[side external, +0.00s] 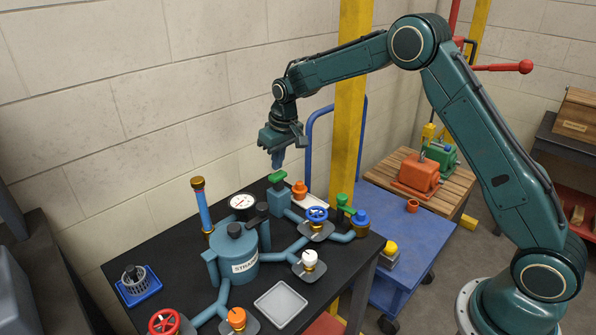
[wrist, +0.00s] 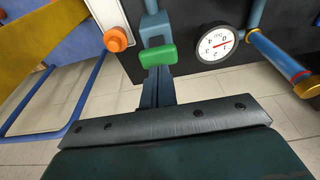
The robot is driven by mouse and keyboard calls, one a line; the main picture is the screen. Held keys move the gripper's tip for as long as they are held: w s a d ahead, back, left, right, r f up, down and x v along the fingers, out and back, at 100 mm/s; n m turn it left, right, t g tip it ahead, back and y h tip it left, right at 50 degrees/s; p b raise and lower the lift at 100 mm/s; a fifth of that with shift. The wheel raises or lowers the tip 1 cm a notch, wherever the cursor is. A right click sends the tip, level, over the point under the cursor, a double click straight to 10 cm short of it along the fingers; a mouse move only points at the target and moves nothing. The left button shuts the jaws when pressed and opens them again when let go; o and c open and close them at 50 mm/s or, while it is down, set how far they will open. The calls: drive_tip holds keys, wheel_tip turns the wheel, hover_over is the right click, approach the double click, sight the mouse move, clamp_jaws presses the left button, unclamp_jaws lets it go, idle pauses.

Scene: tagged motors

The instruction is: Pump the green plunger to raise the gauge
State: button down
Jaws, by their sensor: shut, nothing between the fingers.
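The green plunger handle (side external: 277,177) tops a blue-grey pump body (side external: 279,200) near the back edge of the black table. The handle also shows in the wrist view (wrist: 157,55). My gripper (side external: 277,165) points down just above the handle, shut and empty. In the wrist view its fingers (wrist: 160,75) end at the handle's near edge; I cannot tell whether they touch it. The round white gauge (side external: 242,202) stands left of the pump. In the wrist view the gauge (wrist: 216,43) shows a red needle; its reading is too small to tell.
A blue tank (side external: 232,254) with pipes stands in front of the gauge. A blue column (side external: 202,205) with brass ends rises at left. Red, orange, white and blue valve knobs, including the blue wheel (side external: 317,213), crowd the table. A yellow post (side external: 350,110) stands behind.

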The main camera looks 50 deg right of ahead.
sight(278, 174)
drive_tip(key=shift+f, duration=0.2)
drive_tip(key=shift+f, duration=1.65)
drive_tip(key=shift+r, duration=1.8)
drive_tip(key=shift+f, duration=0.15)
drive_tip(key=shift+f, duration=1.65)
drive_tip(key=shift+r, duration=1.8)
